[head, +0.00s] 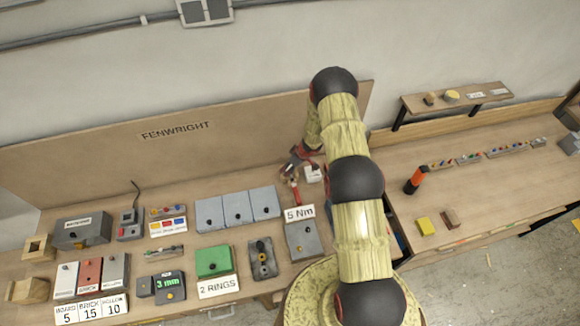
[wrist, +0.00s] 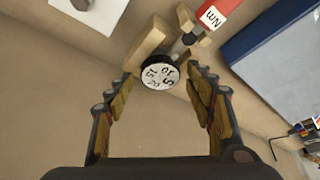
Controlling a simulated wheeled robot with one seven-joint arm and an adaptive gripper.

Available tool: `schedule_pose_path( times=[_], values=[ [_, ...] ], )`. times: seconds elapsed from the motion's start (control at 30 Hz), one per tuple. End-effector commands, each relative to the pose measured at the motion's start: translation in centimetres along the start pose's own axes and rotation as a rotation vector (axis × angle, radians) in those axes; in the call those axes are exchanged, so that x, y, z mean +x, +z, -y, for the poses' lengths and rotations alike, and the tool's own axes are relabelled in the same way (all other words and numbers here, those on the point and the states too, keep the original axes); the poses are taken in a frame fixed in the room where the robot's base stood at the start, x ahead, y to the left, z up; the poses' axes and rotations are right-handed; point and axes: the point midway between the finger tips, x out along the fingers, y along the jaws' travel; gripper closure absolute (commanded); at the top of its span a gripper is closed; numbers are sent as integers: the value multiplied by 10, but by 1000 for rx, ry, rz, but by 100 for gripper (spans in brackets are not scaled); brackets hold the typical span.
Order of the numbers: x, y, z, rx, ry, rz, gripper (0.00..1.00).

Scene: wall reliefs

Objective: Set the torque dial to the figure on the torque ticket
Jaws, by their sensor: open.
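The torque ticket (head: 300,213) reads "5 Nm" and stands at the back of a grey panel in the head view. In the wrist view the torque dial (wrist: 160,76) is a round white face with a dark rim, marked 5, 10, 15 and 20. A red body with an "Nm" label (wrist: 214,16) lies beyond it; a red tool (head: 295,190) shows below my gripper in the head view. My gripper (wrist: 163,80) is open, its fingers on either side of the dial with apparent gaps. I cannot tell which figure the dial is set to.
A wooden block (wrist: 148,42) sits beside the dial. A blue-edged grey tray or panel (wrist: 275,45) lies to the right. The bench holds several boxes, including a green one (head: 213,262). An upright back board (head: 90,155) stands behind. A black-and-orange cylinder (head: 415,180) stands right.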

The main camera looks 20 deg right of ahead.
Motion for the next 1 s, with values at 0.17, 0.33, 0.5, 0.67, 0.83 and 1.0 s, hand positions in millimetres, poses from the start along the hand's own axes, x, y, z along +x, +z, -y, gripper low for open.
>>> schedule_pose_path(
  times=[0.17, 0.33, 0.5, 0.67, 0.83, 1.0],
  values=[
    [0, 0, 0, 0, 0, 0, 43],
    [-1, 0, 0, 0, 0, 0, 43],
    [-18, -1, -1, 0, 2, -1, 43],
    [-48, -1, -2, 1, 2, -2, 43],
    [-81, 0, -1, 1, 1, 0, 43],
    [-106, 0, -1, 0, 1, 0, 43]
  ],
)
